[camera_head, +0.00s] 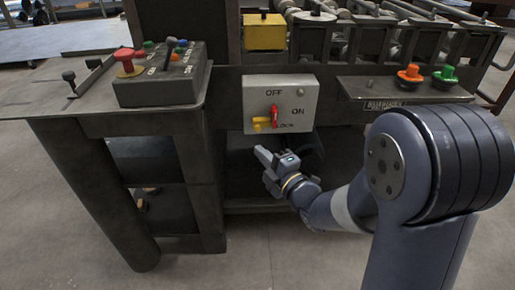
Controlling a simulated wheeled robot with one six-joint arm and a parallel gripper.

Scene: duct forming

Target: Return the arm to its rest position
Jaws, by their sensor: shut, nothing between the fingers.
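My gripper (266,157) is shut and empty, in the middle of the head view. It is just below and in front of the grey switch box (255,88), which is marked OFF and ON. The box carries a red handle (274,113) and a yellow piece (261,125) at its lower left. My gripper appears apart from both, though the exact gap in depth cannot be told. My arm reaches from the lower right, bent and extended toward the machine.
A control box (163,78) with a red mushroom button stands on the bench (90,110) at left. Orange (410,74) and green (446,76) buttons sit on a ledge at right. A yellow box (264,33) is above. Open floor (240,265) lies in front.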

